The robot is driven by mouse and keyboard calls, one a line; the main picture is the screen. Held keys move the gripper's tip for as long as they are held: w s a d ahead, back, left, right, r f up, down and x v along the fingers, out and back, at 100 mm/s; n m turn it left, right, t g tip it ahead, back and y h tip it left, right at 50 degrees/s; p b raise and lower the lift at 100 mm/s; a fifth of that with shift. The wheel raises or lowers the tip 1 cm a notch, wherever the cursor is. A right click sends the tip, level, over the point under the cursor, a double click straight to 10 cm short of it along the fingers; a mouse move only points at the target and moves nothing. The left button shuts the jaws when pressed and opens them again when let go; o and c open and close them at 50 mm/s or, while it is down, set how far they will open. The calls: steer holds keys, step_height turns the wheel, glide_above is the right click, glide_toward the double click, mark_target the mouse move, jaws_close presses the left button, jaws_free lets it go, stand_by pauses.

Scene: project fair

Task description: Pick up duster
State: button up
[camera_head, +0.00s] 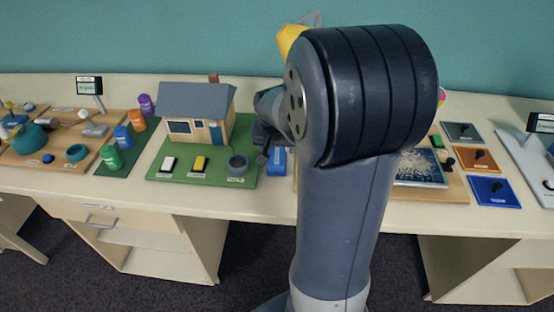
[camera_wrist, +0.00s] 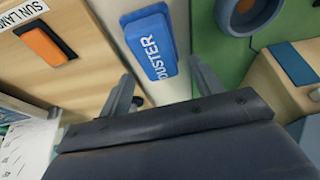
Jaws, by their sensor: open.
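The duster is a blue block with "DUSTER" in white letters. In the wrist view the duster (camera_wrist: 151,42) lies just beyond and between the fingertips of my gripper (camera_wrist: 163,78), which is open and empty. In the head view the duster (camera_head: 277,162) shows on the table just right of the green model-house board, partly hidden by my arm. My gripper (camera_head: 265,150) is beside it there, mostly hidden behind my arm.
The green board (camera_head: 230,182) with a model house (camera_head: 196,112) stands left of the duster. A wooden board (camera_wrist: 75,30) with an orange block (camera_wrist: 44,42) labelled "SUN LAMP" lies on the other side. Only a narrow pale table strip (camera_wrist: 170,88) is free between them.

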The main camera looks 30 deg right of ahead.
mark_target(277, 152)
steer(key=x, duration=0.4)
steer(key=shift+s+f, duration=0.1)
steer(key=shift+c, duration=0.5)
steer(key=c, duration=0.6)
